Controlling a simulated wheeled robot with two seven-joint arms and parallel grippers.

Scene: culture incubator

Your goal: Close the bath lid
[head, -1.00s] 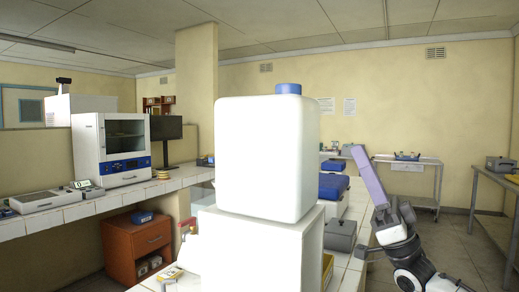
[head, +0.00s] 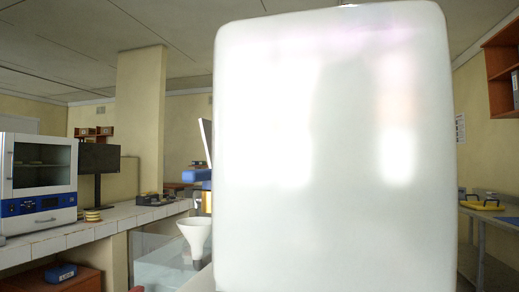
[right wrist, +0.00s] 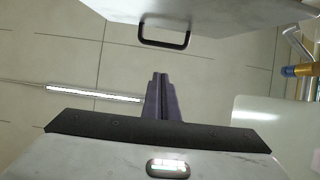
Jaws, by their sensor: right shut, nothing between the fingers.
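My right gripper (right wrist: 162,85) shows in the right wrist view as two purple fingers pressed together, empty. Beyond the fingertips is a grey panel (right wrist: 235,22) with a black bar handle (right wrist: 165,43); it may be the bath lid, but I cannot tell for sure. The fingers appear apart from the handle. My left gripper is in neither view.
A clear tank (head: 160,262) and a white funnel (head: 195,236) are left of the container. A white incubator (head: 38,180) stands on the tiled left counter. A side table (head: 495,212) is at the right. Pale tiled floor (right wrist: 75,62) shows in the wrist view.

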